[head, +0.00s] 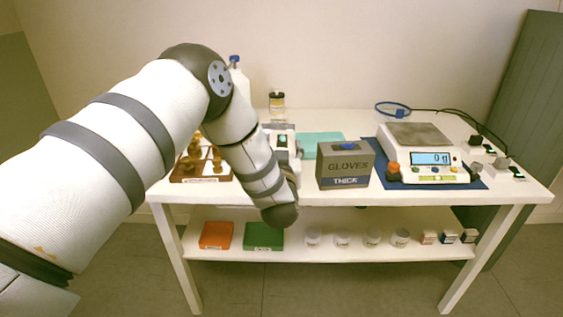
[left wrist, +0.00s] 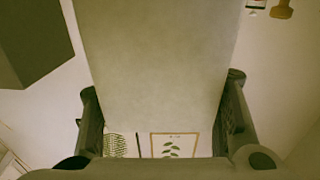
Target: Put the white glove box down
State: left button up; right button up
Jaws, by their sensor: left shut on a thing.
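The white glove box (left wrist: 160,60) fills the middle of the left wrist view, between the two fingers of my left gripper (left wrist: 163,112). The gripper is shut on it. In the head view a small part of the white box (head: 291,133) shows past my left forearm, at the table's middle and left of the grey glove box (head: 345,166). My arm hides most of it and most of the gripper. I cannot tell whether its base touches the table. The grey box also shows in the left wrist view (left wrist: 35,42). My right gripper is not in view.
A wooden rack of amber bottles (head: 188,176) stands left of the white box. A teal mat (head: 322,138) lies behind. A scale (head: 425,168) on a blue mat (head: 473,183) stands right. A capped jar (head: 277,105) stands at the back.

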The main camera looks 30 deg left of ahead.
pick_arm(q)
jog(key=shift+w+a+f, duration=0.15)
jog(key=shift+a+f, duration=0.05)
jog(key=shift+a, duration=0.05)
jog(key=shift+a+f+b, duration=0.15)
jog(key=shift+f+b, duration=0.05)
jog(key=shift+f, duration=0.7)
jog(key=shift+a+f+b, duration=0.15)
jog(key=shift+f, duration=0.75)
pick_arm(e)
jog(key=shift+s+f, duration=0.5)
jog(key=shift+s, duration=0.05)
pick_arm(q)
jog(key=shift+f, duration=0.2)
jog(key=o, duration=1.7)
jog(key=shift+c, duration=0.2)
